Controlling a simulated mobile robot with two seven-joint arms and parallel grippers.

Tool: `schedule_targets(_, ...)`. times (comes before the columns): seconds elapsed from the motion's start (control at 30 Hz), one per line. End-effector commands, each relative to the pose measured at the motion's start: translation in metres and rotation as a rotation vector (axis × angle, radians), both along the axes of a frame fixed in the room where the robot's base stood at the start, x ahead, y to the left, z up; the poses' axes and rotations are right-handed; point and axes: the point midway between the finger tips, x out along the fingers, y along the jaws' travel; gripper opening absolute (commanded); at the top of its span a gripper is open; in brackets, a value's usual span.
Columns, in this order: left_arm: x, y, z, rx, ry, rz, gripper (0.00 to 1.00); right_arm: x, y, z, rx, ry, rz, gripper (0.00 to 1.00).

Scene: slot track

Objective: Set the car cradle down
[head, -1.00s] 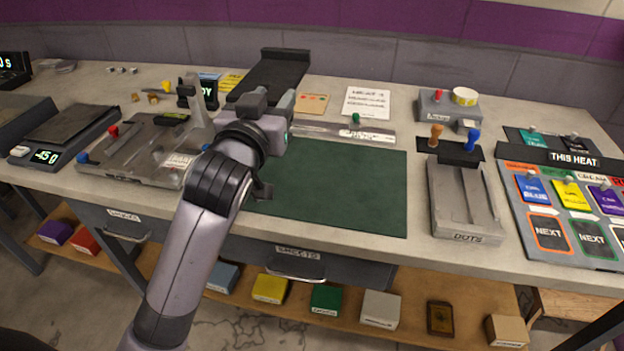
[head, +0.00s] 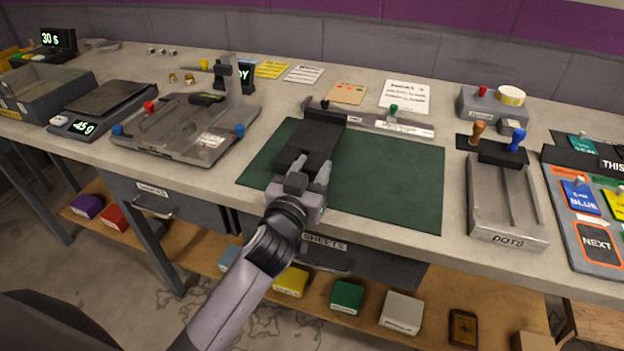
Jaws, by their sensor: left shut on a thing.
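The car cradle (head: 322,132) is a long black piece that lies over the left part of the dark green mat (head: 400,185), its far end near the long grey gauge bar. My left gripper (head: 306,168) comes in from the front and is shut on the cradle's near end. The cradle is level and very low over the mat; I cannot tell whether it touches. The gripper hides part of the near end. My right gripper is not in view.
The grey gauge bar (head: 370,119) runs along the mat's back edge. A grey fixture (head: 178,130) with red and blue knobs stands left of the mat. A grey slotted block (head: 505,205) stands to the right. The mat's right half is clear.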

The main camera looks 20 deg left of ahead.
Motion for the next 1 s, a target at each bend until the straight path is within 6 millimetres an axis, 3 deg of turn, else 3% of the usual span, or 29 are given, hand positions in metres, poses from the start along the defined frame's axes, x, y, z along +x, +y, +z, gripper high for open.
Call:
schedule_targets(0.1,0.0,0.0,-0.016,-0.002,0.001,-0.001,0.12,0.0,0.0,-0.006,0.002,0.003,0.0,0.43)
schedule_targets(0.4,0.0,0.0,-0.017,-0.001,-0.001,-0.001,0.12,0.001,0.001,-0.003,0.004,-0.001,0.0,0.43)
schedule_targets(0.9,-0.001,0.0,-0.034,0.001,0.012,0.0,0.12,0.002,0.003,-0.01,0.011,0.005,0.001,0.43)
schedule_targets(0.93,-0.001,0.0,-0.035,0.001,0.013,0.0,0.48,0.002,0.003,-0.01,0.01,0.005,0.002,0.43)
schedule_targets(1.0,-0.001,0.0,-0.036,0.001,0.015,0.001,0.67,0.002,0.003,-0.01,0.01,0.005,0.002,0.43)
